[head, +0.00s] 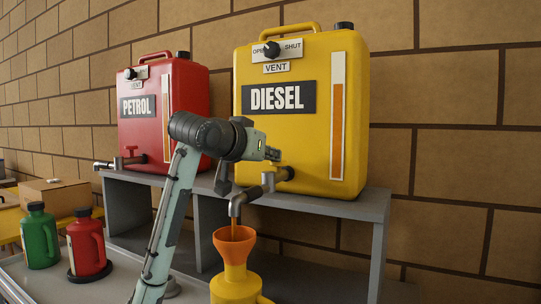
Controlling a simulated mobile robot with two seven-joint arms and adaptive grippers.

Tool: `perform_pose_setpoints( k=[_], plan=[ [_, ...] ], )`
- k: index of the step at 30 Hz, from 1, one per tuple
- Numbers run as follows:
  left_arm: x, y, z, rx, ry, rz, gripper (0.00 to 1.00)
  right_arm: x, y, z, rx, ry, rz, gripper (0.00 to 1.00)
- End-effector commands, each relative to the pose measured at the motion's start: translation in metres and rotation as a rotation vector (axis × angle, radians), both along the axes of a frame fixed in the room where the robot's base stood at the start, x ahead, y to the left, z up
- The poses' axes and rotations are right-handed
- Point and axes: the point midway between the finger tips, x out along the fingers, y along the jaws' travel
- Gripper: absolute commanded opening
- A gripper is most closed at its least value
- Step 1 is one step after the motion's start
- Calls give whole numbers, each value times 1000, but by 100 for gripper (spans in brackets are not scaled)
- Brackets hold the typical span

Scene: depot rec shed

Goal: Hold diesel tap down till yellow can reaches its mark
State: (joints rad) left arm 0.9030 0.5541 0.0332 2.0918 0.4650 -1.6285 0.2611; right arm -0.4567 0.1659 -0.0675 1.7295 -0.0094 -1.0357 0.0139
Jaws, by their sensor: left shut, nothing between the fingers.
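The yellow diesel tank (352,112) stands on a grey shelf. Its metal tap (244,198) juts forward at the lower left, with the spout pointing down. A thin amber stream runs from the spout into an orange funnel (234,242) in the neck of the yellow can (235,287). The can is cut off by the bottom edge; I see no mark or level on it. My left gripper (222,187) points down, shut and empty, just left of the tap in the picture. I cannot tell whether it touches the tap. My right gripper is out of view.
A red petrol tank (192,103) with its own tap (126,161) stands left on the shelf (376,205). Green (40,238) and red (87,244) cans stand at lower left, near a cardboard box (55,196). A brick wall is close behind.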

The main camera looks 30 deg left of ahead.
Motion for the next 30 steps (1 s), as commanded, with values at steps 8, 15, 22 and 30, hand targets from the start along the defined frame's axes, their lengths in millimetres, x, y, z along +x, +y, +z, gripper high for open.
perform_pose_setpoints(
  k=[8, 15, 22, 30],
  plan=[
    [-27, -1, 4, 3, 6, 1, 0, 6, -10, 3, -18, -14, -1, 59],
    [-64, -4, 16, 2, -1, 1, 0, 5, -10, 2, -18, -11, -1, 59],
    [-81, -5, 19, 2, 0, 0, 0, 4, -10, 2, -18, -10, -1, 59],
    [-83, -5, 20, 1, 0, 1, 0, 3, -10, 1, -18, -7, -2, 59]
  ],
)
